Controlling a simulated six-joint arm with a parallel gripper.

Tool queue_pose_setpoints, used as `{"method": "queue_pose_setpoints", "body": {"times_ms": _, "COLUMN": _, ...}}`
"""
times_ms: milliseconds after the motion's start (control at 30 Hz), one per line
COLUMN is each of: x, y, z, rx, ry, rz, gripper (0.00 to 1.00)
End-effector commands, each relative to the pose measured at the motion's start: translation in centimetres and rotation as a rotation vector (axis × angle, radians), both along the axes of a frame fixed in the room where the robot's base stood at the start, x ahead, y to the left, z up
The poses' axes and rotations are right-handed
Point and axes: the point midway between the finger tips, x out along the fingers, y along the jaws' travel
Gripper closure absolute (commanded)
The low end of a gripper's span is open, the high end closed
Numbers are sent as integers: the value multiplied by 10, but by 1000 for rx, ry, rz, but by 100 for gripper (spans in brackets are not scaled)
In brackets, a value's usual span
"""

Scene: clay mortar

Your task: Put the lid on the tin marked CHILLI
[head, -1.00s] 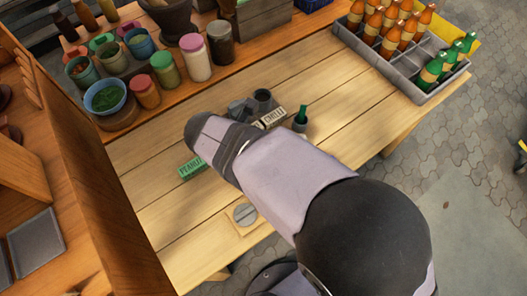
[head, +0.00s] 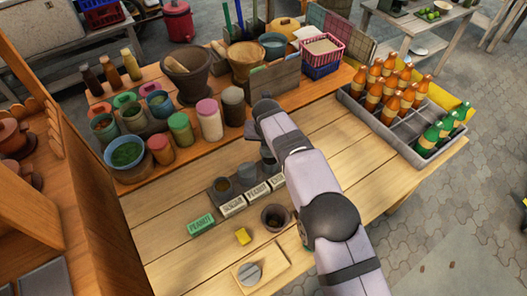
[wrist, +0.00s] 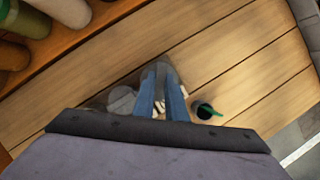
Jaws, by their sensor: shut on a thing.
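The rack (head: 214,200) holds small dark tins with pale labels. The SUGAR (head: 233,206) and PEANUT (head: 258,193) labels are readable. The label of the CHILLI tin (head: 278,184) is partly covered by my arm. My gripper (wrist: 163,90) is over the right end of the rack, its blue fingers shut on a grey thing, apparently a lid (head: 268,152). Its outline is mostly hidden, and I cannot tell whether it touches the tin. A grey disc (wrist: 122,99) lies left of the fingers in the wrist view. Another round grey lid (head: 250,272) lies on a wooden board.
A dark bowl (head: 275,216), a yellow block (head: 242,236) and a green PEANUT box (head: 202,224) stand in front of the rack. A cup with a green thing (wrist: 205,109) is right of my gripper. Jars line the shelf behind. A bottle crate (head: 420,155) is at right.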

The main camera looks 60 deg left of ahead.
Motion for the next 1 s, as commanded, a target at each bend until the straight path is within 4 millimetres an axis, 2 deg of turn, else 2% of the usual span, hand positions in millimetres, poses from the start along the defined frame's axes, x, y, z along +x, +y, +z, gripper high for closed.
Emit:
{"method": "queue_pose_setpoints", "body": {"times_ms": 133, "x": 7, "y": 3, "z": 0, "rx": 0, "ry": 0, "rz": 23, "gripper": 100}}
{"method": "queue_pose_setpoints", "body": {"times_ms": 533, "x": 8, "y": 3, "z": -4, "rx": -1, "ry": -1, "rz": 32, "gripper": 100}}
{"method": "queue_pose_setpoints", "body": {"times_ms": 1000, "x": 8, "y": 3, "z": -33, "rx": -2, "ry": 0, "rz": 32, "gripper": 100}}
